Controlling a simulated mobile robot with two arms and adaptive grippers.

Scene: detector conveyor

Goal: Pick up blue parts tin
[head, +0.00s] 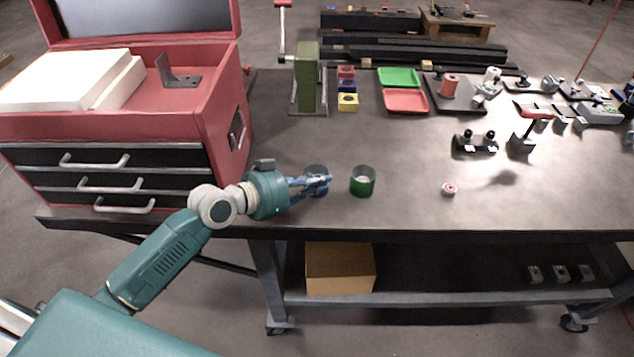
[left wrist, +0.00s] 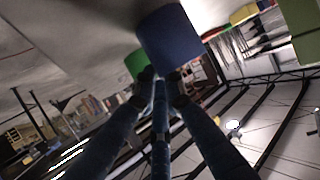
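The blue parts tin (head: 316,170) stands near the front edge of the table, partly hidden by my left gripper (head: 322,182). In the left wrist view the tin (left wrist: 170,38) is a smooth blue cylinder just beyond the dark blue fingertips of my left gripper (left wrist: 161,82). The fingers come from the left in the head view and overlap the tin. I cannot tell whether they touch it or how far they are closed. My right gripper is not in view.
A green tin (head: 362,182) stands close to the right of the blue tin. A red toolbox (head: 190,120) is at the left. A small red-and-white piece (head: 449,189) lies farther right. Green (head: 398,77) and red (head: 405,101) trays lie behind. The table's middle is fairly clear.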

